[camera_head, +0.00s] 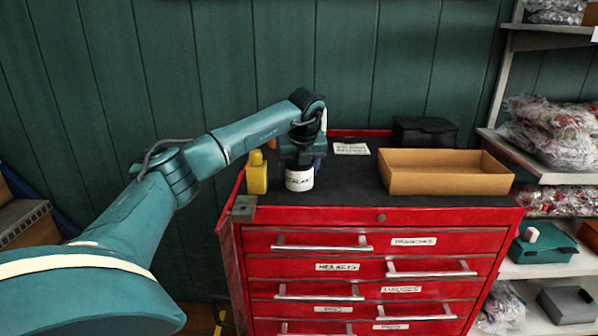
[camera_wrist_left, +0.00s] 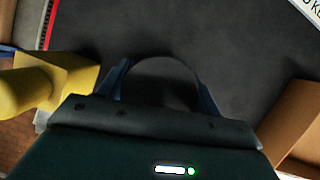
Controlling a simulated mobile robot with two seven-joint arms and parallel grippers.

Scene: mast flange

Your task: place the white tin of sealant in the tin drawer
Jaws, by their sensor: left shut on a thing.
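The white tin of sealant (camera_head: 299,180) stands upright on the dark top of the red drawer cabinet (camera_head: 232,262), with dark label text facing me. My left gripper (camera_head: 300,165) comes down on it from above and is shut on it. In the left wrist view the fingers of my left gripper (camera_wrist_left: 164,85) sit on both sides of the tin's dark round top (camera_wrist_left: 160,78). The cabinet's drawers are all shut. Labels read hex keys, gauges and others too small to read surely; I cannot make out a tin drawer label. My right gripper is not in view.
A yellow bottle (camera_head: 257,174) stands close left of the tin. An open cardboard box (camera_head: 440,185) is to the right, with a black case (camera_head: 425,132) behind it. A paper card (camera_head: 351,148) lies at the back. A vise-like metal block (camera_head: 243,208) sits at the front left corner. Shelves (camera_head: 545,174) stand at right.

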